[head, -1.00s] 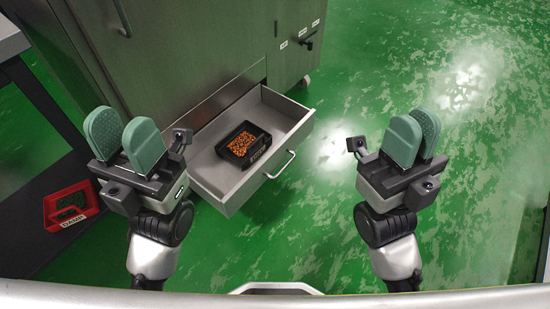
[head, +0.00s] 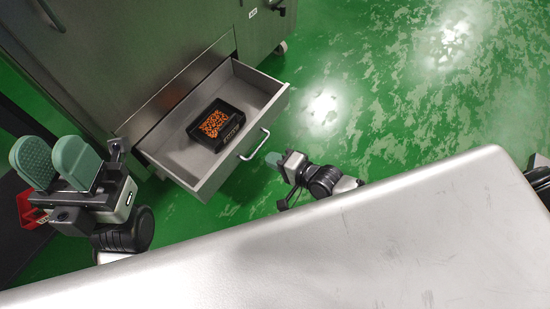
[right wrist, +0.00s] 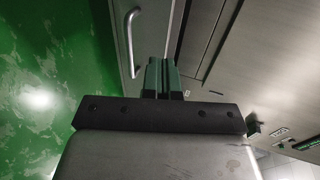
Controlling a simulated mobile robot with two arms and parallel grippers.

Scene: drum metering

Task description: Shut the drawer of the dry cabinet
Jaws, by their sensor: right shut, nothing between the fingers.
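The grey dry cabinet (head: 130,55) stands at the upper left in the head view. Its drawer (head: 164,160) is pulled out, with a bar handle (head: 254,146) on its front. A black bin (head: 228,132) of orange pieces sits inside. My right gripper (head: 273,160) is low, just right of the handle, with its fingers pointing towards the drawer front. In the right wrist view its green fingers (right wrist: 162,78) are together and empty, and the handle (right wrist: 130,42) is left of them; contact with the front cannot be told. My left gripper (head: 52,160) is open and empty, left of the drawer.
A red bin (head: 30,208) is at the far left, partly behind my left gripper. Green floor (head: 400,110) right of the drawer is clear. A caster (head: 281,47) shows under the cabinet's right corner.

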